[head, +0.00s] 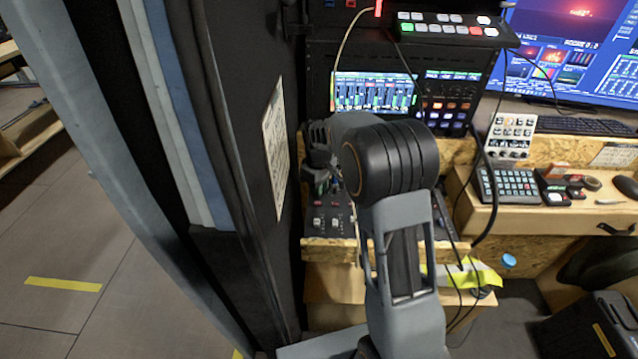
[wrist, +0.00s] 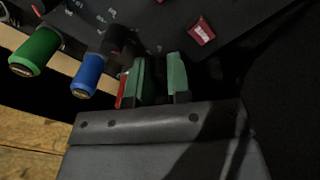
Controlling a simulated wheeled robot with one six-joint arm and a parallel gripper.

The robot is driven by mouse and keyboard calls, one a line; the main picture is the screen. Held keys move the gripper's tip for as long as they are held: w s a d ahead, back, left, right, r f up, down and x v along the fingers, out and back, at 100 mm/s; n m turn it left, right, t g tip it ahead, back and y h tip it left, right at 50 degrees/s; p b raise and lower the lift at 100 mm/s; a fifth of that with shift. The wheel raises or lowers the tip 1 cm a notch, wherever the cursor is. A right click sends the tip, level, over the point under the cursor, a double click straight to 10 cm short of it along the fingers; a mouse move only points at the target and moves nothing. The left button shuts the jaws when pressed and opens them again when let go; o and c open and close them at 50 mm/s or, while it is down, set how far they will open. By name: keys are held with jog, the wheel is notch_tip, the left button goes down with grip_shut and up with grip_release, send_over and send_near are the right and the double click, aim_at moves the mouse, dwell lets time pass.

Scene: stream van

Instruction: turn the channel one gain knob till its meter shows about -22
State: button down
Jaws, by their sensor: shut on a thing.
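My gripper (wrist: 160,82) shows in the wrist view, its two green-faced fingers close together over a dark panel (wrist: 140,25). It is shut on a knob, mostly hidden by the fingers; I cannot tell which channel it is. A strip of red (wrist: 122,92) shows just left of the left finger. A blue knob (wrist: 92,72) and a green knob (wrist: 36,50) stand to the left, apart from the fingers. In the head view my arm covers much of the mixer panel (head: 328,222). The screen with level bars (head: 372,94) is lit, but its readings are too small to make out.
A red button (wrist: 201,31) sits on the panel right of the fingers. A dark door-like wall (head: 235,150) stands close left of my arm. To the right are a wooden desk (head: 550,218), a keypad (head: 508,185) and a monitor (head: 580,50). Black cables hang beside my arm.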

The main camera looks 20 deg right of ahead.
jog(key=m+p, duration=0.1)
jog(key=m, duration=0.3)
jog(key=shift+r+m, duration=0.1)
jog(key=shift+m, duration=0.2)
jog(key=shift+m+p, duration=0.55)
jog(key=shift+m, duration=1.95)
jog(key=c, duration=1.1)
grip_release()
notch_tip(320, 180, up, 14)
jog(key=shift+f+p, duration=0.2)
jog(key=shift+p, duration=0.4)
